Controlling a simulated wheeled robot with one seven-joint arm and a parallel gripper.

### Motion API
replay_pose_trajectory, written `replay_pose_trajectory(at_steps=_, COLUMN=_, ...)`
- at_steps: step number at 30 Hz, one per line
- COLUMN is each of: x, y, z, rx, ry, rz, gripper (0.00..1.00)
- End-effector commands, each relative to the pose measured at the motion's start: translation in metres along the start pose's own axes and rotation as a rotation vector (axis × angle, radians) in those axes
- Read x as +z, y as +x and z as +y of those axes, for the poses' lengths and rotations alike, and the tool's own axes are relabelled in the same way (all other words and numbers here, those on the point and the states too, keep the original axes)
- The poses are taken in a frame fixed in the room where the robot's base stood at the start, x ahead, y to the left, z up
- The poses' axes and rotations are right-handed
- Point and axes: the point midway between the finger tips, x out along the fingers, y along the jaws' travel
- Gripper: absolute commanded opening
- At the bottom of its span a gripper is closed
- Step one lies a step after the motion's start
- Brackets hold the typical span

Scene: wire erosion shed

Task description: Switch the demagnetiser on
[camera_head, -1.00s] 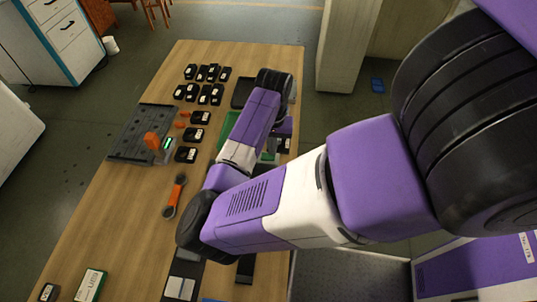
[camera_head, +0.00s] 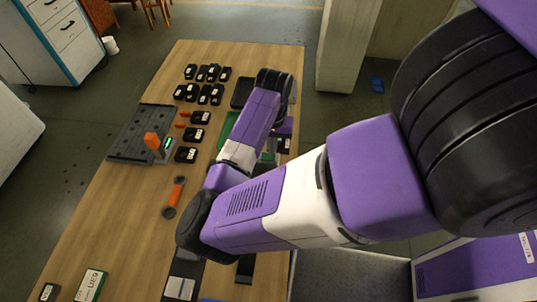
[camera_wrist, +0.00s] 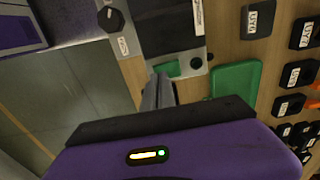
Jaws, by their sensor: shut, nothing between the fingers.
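A device with a black ribbed top and a grey front edge (camera_wrist: 184,68), which seems to be the demagnetiser, lies at the top middle of the wrist view. A green rocker-like switch (camera_wrist: 168,69) sits on its grey edge, with a small round dark part beside it. My gripper (camera_wrist: 159,82) is shut and empty, its fingertips just below the green switch in the picture. I cannot tell whether they touch it. In the head view my arm hides the gripper and most of the device.
A black knob on a grey panel (camera_wrist: 112,19) is left of the device. A green tray (camera_wrist: 235,80) and several black labelled blocks (camera_wrist: 257,20) are to the right. On the wooden table (camera_head: 130,220), an orange-handled tool (camera_head: 174,197) and a dark perforated plate (camera_head: 130,143) lie left of my arm.

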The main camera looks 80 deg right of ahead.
Motion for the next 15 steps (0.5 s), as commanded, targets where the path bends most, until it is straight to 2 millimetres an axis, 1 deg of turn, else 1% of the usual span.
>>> replay_pose_trajectory(at_steps=15, x=0.0, y=0.004, z=0.0, rx=0.0, ry=0.0, rz=0.0, gripper=0.0)
